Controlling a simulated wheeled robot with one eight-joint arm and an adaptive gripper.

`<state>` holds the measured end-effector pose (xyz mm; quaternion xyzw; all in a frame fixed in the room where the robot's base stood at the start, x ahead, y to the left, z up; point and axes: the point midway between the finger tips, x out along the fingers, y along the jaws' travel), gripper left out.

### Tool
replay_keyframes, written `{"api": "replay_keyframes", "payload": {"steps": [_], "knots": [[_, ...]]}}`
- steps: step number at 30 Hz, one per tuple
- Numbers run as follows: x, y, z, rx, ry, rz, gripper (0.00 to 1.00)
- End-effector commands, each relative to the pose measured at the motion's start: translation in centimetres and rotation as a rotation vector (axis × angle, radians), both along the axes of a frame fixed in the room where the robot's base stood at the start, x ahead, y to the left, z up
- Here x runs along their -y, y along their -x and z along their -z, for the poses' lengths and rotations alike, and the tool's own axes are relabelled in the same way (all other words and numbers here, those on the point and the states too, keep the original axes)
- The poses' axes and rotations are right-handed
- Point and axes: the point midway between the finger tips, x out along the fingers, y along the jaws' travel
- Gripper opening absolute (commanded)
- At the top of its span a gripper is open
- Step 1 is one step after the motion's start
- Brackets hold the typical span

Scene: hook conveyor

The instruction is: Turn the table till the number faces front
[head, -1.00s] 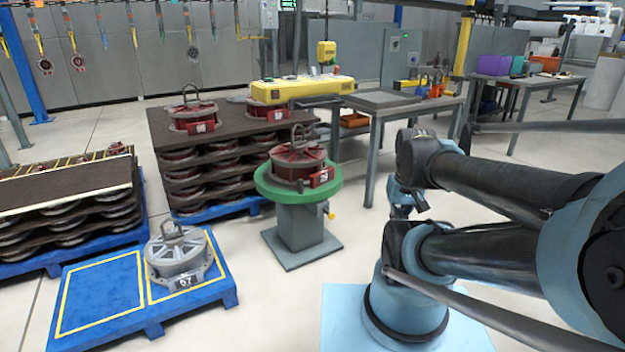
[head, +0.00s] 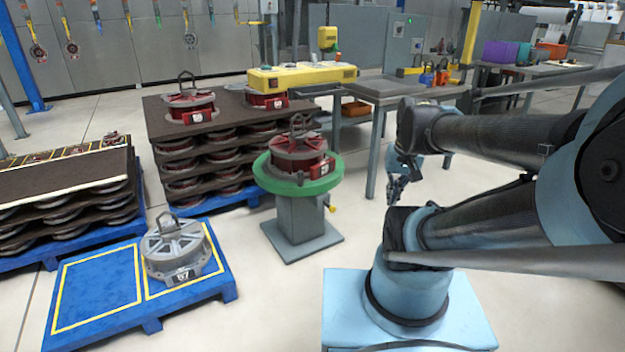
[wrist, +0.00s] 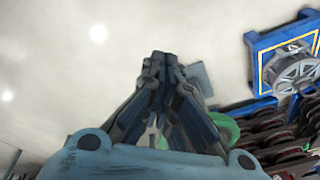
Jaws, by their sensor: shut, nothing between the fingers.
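A round turntable with a green rim (head: 268,180) stands on a grey pedestal (head: 302,222) in the middle of the head view. A red round casting (head: 298,150) with an upright hook sits on it. Its number plate (head: 322,170) is at the right of its near side; the digits are too small to read. A yellow knob (head: 331,208) sticks out of the pedestal's right side. My gripper (head: 393,200) is to the right of the turntable, apart from it. In the wrist view my gripper (wrist: 158,58) is shut and empty, and the green rim (wrist: 226,128) shows partly behind it.
Stacked red castings stand behind the turntable and at far left. A grey table (head: 410,92) stands behind right. Floor right of the pedestal is clear.

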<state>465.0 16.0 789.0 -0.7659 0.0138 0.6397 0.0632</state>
Motion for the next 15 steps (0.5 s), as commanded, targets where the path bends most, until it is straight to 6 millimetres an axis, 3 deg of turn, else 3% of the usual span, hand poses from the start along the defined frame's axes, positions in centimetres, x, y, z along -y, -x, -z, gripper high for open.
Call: {"api": "replay_keyframes", "payload": {"steps": [6, 15], "knots": [[-1.6, -4.7, -2.4, -0.030, -0.094, 0.141, 0.00], [-3.7, -11.5, -4.1, -0.084, -0.219, 0.333, 0.00]]}}
